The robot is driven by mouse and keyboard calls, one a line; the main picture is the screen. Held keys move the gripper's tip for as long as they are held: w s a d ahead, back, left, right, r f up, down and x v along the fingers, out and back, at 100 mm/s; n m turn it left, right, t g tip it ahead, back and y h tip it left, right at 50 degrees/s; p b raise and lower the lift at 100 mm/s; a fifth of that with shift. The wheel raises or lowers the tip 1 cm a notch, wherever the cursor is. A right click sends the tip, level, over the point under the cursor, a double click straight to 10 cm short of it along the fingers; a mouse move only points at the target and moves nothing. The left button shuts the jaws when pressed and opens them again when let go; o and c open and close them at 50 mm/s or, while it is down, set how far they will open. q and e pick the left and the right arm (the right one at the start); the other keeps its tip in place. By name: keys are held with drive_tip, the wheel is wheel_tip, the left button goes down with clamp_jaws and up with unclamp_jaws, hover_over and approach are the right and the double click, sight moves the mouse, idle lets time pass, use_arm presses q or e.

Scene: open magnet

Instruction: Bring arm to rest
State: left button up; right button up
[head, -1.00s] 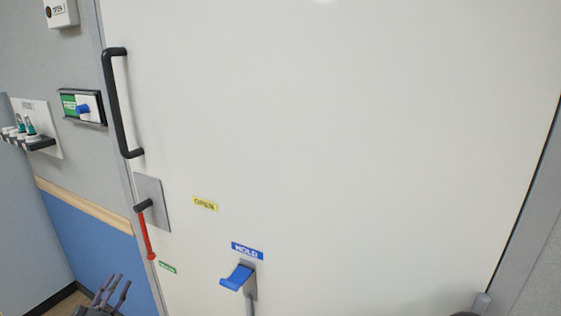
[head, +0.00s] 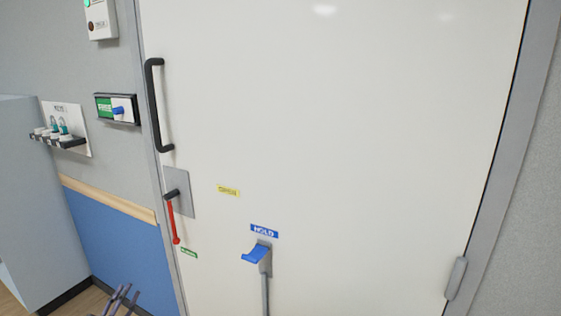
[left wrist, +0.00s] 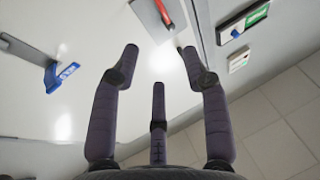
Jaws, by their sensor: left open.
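My left gripper (head: 122,301) shows at the bottom edge of the head view, low in front of the blue lower wall panel. In the left wrist view the left gripper (left wrist: 158,75) has its fingers spread, with nothing between them. The white door (head: 350,130) fills most of the head view and looks shut. Its red lever (head: 173,220) hangs down from a grey plate (head: 179,192); the red lever also shows at the top of the left wrist view (left wrist: 164,12). The right gripper is not in view.
A black door handle (head: 157,105) is above the lever. A blue HOLD lever (head: 257,252) sticks out low on the door. Left of the door are a green-and-white slider panel (head: 117,109), a key rack (head: 62,135) and a grey box-like surface (head: 30,200).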

use_arm(q)
drive_tip(key=d+f+n+g+y+p, duration=0.1)
drive_tip(key=d+f+n+g+p, duration=0.35)
drive_tip(key=d+f+g, duration=1.1)
drive_tip(key=s+d+f+h, duration=0.1)
drive_tip(key=s+d+f, duration=0.45)
drive_tip(key=d, duration=0.25)
drive_tip(key=s+d+f, duration=0.5)
drive_tip(key=d+f, duration=0.1)
drive_tip(key=d, duration=0.2)
drive_tip(key=s+d+g+p, duration=0.1)
drive_tip(key=s+d+g, duration=0.2)
drive_tip(key=s, duration=0.6)
drive_tip(key=s+d+f+m+g+h+p, duration=0.1)
drive_tip(key=s+d+g, duration=0.2)
drive_tip(key=s+d, duration=0.3)
drive_tip(key=s, duration=0.3)
drive_tip(key=shift+s+f, duration=0.15)
drive_tip(key=shift+f, duration=0.1)
